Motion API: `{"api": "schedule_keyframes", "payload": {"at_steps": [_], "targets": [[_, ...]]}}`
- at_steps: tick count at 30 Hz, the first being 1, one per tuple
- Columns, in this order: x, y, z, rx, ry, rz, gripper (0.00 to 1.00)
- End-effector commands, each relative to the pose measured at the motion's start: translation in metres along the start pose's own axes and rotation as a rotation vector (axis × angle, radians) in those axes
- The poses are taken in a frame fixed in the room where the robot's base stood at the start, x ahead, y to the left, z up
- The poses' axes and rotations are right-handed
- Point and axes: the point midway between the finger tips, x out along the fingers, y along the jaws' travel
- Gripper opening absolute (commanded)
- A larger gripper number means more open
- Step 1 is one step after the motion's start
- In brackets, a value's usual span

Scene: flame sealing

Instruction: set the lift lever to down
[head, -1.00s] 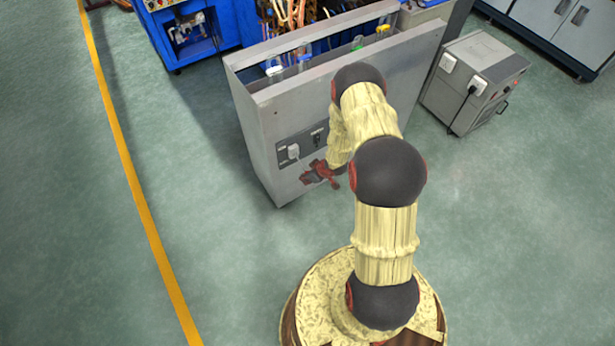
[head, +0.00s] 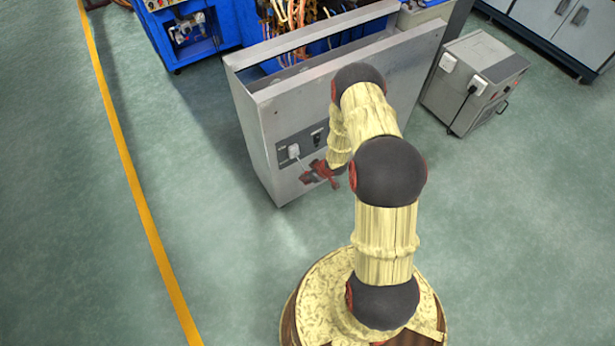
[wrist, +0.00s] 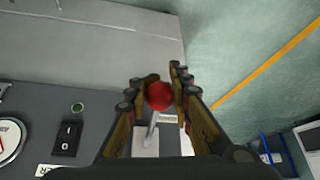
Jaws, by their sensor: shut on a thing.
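The lift lever (wrist: 153,127) is a thin metal rod with a red ball knob (wrist: 159,96), standing out of a white plate (wrist: 145,141) on a dark panel. In the head view the rod slopes down from the white plate (head: 293,151) toward my gripper. My gripper (wrist: 167,88) is shut on the red knob, with a finger on each side of it. In the head view my gripper (head: 318,175) is in front of the grey cabinet's face, just below the panel; the knob is hidden there.
The grey open-topped cabinet (head: 345,97) carries the panel. A black rocker switch (wrist: 67,138) and a green button (wrist: 77,107) sit beside the lever. A grey box unit (head: 475,82) stands to the right. The floor left of the cabinet is clear, with a yellow line (head: 130,165).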

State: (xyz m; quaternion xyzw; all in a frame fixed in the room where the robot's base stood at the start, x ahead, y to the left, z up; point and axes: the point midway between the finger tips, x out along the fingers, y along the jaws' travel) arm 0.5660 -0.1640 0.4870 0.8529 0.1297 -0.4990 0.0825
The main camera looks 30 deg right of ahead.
Motion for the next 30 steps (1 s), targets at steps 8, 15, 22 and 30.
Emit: {"api": "schedule_keyframes", "payload": {"at_steps": [8,15,22,30], "targets": [[-0.002,0.007,-0.009,-0.003,0.015,0.009,0.27],[-0.001,0.004,-0.006,-0.002,0.01,0.006,0.4],[-0.001,0.002,-0.004,-0.001,0.006,0.003,0.41],[-0.016,0.003,-0.004,-0.001,0.006,0.004,0.41]]}}
